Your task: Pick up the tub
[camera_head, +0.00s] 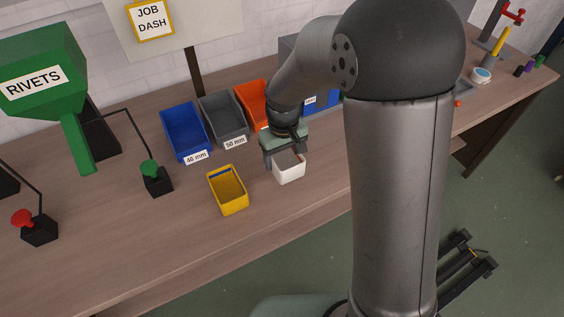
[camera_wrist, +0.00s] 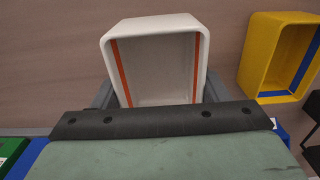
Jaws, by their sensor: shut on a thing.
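The tub is a small white open box (camera_head: 289,170) with an orange stripe inside. In the head view it is at my gripper (camera_head: 284,158), right of the yellow bin. In the wrist view the white tub (camera_wrist: 155,60) is in the middle, between the two grey fingers of my gripper (camera_wrist: 155,95). My gripper is shut on the tub. The tub's inside looks empty. Whether its base touches the bench cannot be told.
A yellow bin (camera_head: 242,200) with a blue stripe stands close on the left. Blue (camera_head: 188,139), grey (camera_head: 228,124) and orange (camera_head: 243,92) bins stand in a row behind. A green rivet dispenser (camera_head: 78,141) is at left. The bench (camera_head: 290,215) is clear in front.

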